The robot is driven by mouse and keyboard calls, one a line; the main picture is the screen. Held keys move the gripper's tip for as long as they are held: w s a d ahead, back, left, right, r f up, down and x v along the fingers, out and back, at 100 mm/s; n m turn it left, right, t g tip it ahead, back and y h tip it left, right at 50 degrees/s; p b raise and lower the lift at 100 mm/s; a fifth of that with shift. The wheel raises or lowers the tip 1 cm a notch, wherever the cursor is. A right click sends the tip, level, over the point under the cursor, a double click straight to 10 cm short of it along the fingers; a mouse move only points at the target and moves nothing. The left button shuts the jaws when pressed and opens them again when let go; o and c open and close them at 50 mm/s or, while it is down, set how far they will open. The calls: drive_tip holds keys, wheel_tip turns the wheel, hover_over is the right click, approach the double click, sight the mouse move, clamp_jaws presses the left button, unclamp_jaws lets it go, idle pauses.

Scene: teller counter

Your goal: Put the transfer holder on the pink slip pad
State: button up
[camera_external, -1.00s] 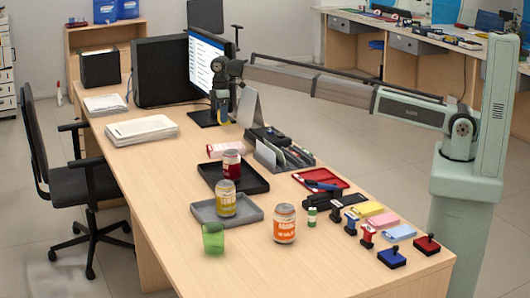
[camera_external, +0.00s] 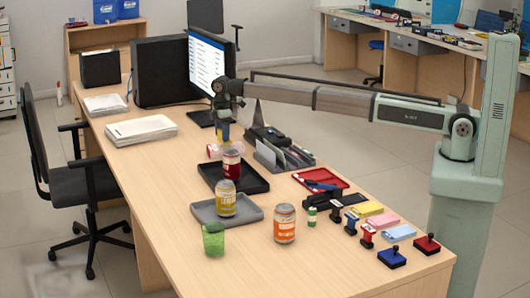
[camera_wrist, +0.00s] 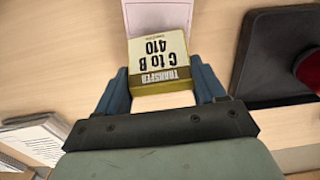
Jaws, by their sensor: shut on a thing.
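My gripper (camera_external: 222,129) is shut on the transfer holder (camera_wrist: 160,62), a small yellow-olive block labelled "TRANSFER C to B 410". In the wrist view the blue fingers (camera_wrist: 163,85) sit on either side of it. In the external view it is small and mostly covered by the fingers. A flat pink pad-like item (camera_wrist: 158,14) shows just beyond the holder in the wrist view, partly hidden by it. A pink item (camera_external: 214,151) lies below the gripper in the external view. A plain pink pad (camera_external: 384,221) lies at the right, between yellow and blue pads.
A black tray (camera_external: 254,184) with a red can (camera_external: 231,163) is close to the gripper. A grey tray (camera_external: 205,212) with a yellow can is in front. A desk organizer (camera_external: 270,160) and the monitor (camera_external: 172,75) stand near the arm. Bare wood lies left of the trays.

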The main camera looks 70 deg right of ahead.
drive_tip(key=shift+f, duration=0.85)
drive_tip(key=shift+f, duration=0.1)
drive_tip(key=o, duration=1)
wheel_tip(320, 180, up, 12)
drive_tip(key=shift+r, duration=0.15)
